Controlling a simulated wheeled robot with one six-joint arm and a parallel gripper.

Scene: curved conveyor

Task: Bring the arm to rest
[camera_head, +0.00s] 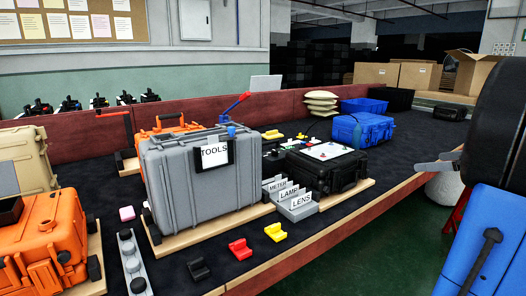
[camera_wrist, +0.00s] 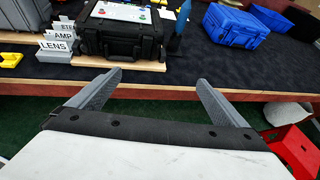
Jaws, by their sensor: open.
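My gripper (camera_wrist: 158,80) is open and empty in the wrist view, its two grey fingers spread apart. Its fingertips appear over the front edge of the conveyor (camera_wrist: 200,90). In the head view my arm fills the right side, and a grey finger of my gripper (camera_head: 438,167) sticks out to the left, beside the conveyor's edge. The rest of the gripper is hidden behind the dark arm link in that view.
On the conveyor stand a grey case labelled TOOLS (camera_head: 200,175), a black case (camera_head: 325,168), a blue case (camera_head: 362,129) and orange cases (camera_head: 45,240). Label blocks (camera_head: 292,200) sit near the front edge. A red object (camera_wrist: 298,150) is at lower right. Green floor (camera_head: 385,240) is open.

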